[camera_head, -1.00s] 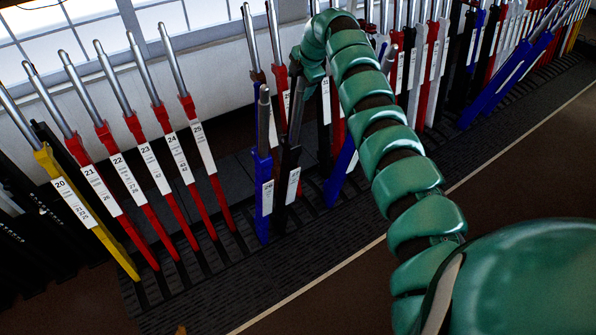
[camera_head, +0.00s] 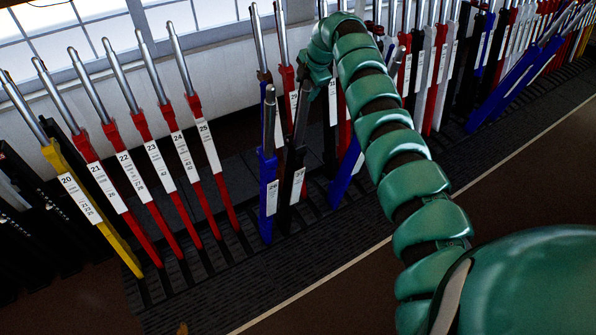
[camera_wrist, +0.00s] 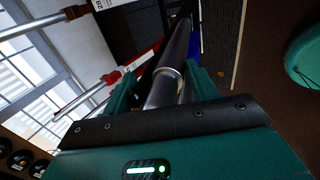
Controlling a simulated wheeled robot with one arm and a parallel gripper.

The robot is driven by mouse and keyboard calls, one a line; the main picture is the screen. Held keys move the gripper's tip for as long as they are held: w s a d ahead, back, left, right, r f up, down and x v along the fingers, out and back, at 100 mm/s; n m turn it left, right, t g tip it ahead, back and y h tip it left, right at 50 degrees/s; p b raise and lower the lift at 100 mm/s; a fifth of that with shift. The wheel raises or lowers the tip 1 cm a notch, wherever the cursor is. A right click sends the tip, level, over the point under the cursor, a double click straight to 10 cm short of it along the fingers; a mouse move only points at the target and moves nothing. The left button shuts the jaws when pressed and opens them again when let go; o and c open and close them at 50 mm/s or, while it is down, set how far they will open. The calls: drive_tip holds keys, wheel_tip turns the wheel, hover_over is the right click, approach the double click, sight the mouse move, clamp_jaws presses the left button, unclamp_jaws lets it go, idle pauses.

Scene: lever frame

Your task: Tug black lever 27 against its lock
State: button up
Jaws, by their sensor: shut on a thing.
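Black lever 27 (camera_head: 293,165) stands just right of blue lever 26 (camera_head: 268,190) in the head view. Its white label is too small to read there. Like the blue lever, it leans out from the row at the window. My gripper (camera_head: 306,85) is at its upper end, partly hidden by my green arm. In the wrist view my gripper (camera_wrist: 165,88) is shut around the lever's steel handle (camera_wrist: 174,52), which runs between the two green fingers. The lever's lower part is dark and hard to make out there.
Red levers, such as lever 25 (camera_head: 208,148), and yellow lever 20 (camera_head: 93,210) lean back to the left. A blue lever (camera_head: 345,170) leans forward close on the right. More levers continue right. The brown floor (camera_head: 530,180) in front is open.

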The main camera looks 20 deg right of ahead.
drive_tip(key=shift+o, duration=0.2)
drive_tip(key=shift+w+a+r+t, duration=0.1)
drive_tip(key=shift+w+r+t, duration=0.15)
drive_tip(key=shift+r, duration=0.25)
drive_tip(key=shift+w+a+r+t, duration=0.15)
drive_tip(key=shift+w+r, duration=0.1)
drive_tip(key=shift+r, duration=0.25)
drive_tip(key=shift+d+f+b, duration=0.1)
drive_tip(key=shift+d+b, duration=0.05)
drive_tip(key=shift+b, duration=0.25)
drive_tip(key=shift+s, duration=0.15)
drive_tip(key=shift+c, duration=0.2)
drive_tip(key=o, duration=1.2)
drive_tip(key=shift+f, duration=0.2)
drive_tip(key=shift+s+f, duration=0.1)
drive_tip(key=shift+f, duration=0.25)
drive_tip(key=shift+s+f+g, duration=0.1)
drive_tip(key=shift+f+g, duration=0.1)
drive_tip(key=shift+g, duration=0.1)
